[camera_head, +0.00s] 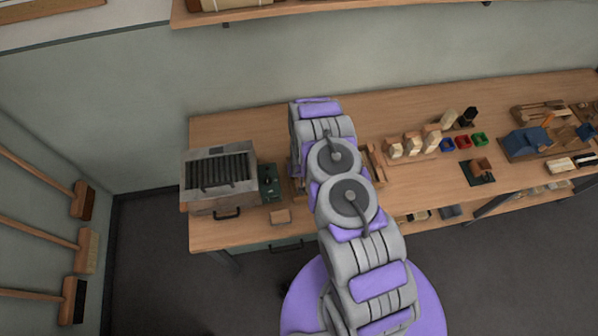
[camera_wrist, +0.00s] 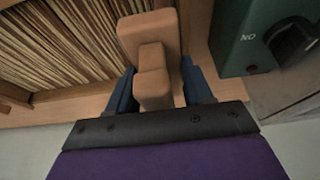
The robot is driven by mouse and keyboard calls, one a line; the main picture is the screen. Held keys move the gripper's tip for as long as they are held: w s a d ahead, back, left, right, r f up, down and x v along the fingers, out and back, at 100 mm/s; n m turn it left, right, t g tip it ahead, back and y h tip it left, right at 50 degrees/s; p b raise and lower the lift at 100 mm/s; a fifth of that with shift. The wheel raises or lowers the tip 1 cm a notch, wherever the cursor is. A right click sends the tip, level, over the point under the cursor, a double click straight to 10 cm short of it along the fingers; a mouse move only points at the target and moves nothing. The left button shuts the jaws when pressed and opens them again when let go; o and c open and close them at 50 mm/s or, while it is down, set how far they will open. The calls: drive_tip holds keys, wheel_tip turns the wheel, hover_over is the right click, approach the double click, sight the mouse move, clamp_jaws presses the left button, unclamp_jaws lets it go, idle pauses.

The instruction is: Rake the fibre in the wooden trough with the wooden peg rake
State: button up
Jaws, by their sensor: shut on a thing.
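In the wrist view my gripper (camera_wrist: 157,92) has its two blue fingers shut on a tan wooden piece with a stepped grip, which looks like the wooden peg rake (camera_wrist: 150,48). Its pegs are not visible. The wooden trough (camera_wrist: 75,93) fills the upper left, with pale and brown fibre (camera_wrist: 65,45) lying in strands inside. The rake's head overlaps the trough's near rim and right end in the picture; whether it touches the fibre I cannot tell. In the head view my arm hides the gripper, the rake and most of the trough.
A green control box (camera_wrist: 255,35) stands right of the rake; the head view also shows it (camera_head: 270,183), beside a metal unit with a dark grille (camera_head: 222,172). A small wooden block (camera_head: 281,216) lies near the bench's front edge. Brushes and coloured trays (camera_head: 463,142) stand to the right.

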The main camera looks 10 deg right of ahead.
wheel_tip(320, 180, up, 3)
drive_tip(key=shift+w+r+p, duration=0.15)
drive_tip(key=shift+r+p, duration=0.05)
drive_tip(key=shift+p, duration=0.2)
drive_tip(key=shift+r, duration=1.45)
